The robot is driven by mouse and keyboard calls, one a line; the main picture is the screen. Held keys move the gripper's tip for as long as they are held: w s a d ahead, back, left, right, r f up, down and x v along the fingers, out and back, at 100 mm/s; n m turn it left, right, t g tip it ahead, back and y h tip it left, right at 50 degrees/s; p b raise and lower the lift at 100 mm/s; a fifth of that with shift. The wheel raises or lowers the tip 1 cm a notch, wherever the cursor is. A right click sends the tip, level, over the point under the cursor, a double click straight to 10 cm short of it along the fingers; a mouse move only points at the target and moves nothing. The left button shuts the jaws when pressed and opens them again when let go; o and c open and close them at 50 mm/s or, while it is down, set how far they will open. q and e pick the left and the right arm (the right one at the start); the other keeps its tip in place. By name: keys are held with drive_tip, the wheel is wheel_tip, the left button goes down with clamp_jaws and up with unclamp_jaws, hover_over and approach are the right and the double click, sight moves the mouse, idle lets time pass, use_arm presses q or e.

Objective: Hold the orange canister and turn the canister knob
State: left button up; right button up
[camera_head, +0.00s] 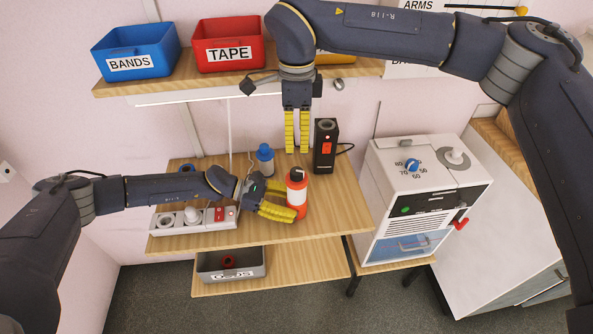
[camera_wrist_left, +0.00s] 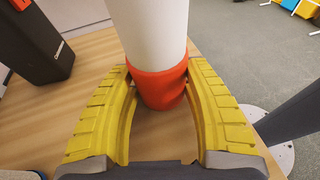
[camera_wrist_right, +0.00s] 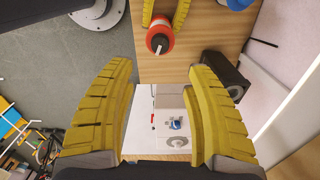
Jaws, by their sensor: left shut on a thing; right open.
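The orange canister (camera_head: 296,193) stands upright near the front of the wooden bench; it has a white middle band and a dark knob on top. My left gripper (camera_head: 290,206) is shut around its lower part from the left. The left wrist view shows the white body (camera_wrist_left: 155,35) and orange base between the yellow fingers. My right gripper (camera_head: 297,150) points down, open and empty, above and behind the canister. In the right wrist view the canister's top with its black knob (camera_wrist_right: 158,43) lies beyond the open fingertips, apart from them.
A black box with a red switch (camera_head: 326,160) stands right behind the canister, and a blue bottle (camera_head: 264,160) behind left. A power strip (camera_head: 170,220) lies at left. A white machine (camera_head: 400,155) stands at right. A shelf above holds blue (camera_head: 133,45) and red bins (camera_head: 228,38).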

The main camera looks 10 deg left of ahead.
sight(296, 171)
drive_tip(key=shift+n, duration=0.7)
wheel_tip(296, 171, down, 12)
idle(0.4)
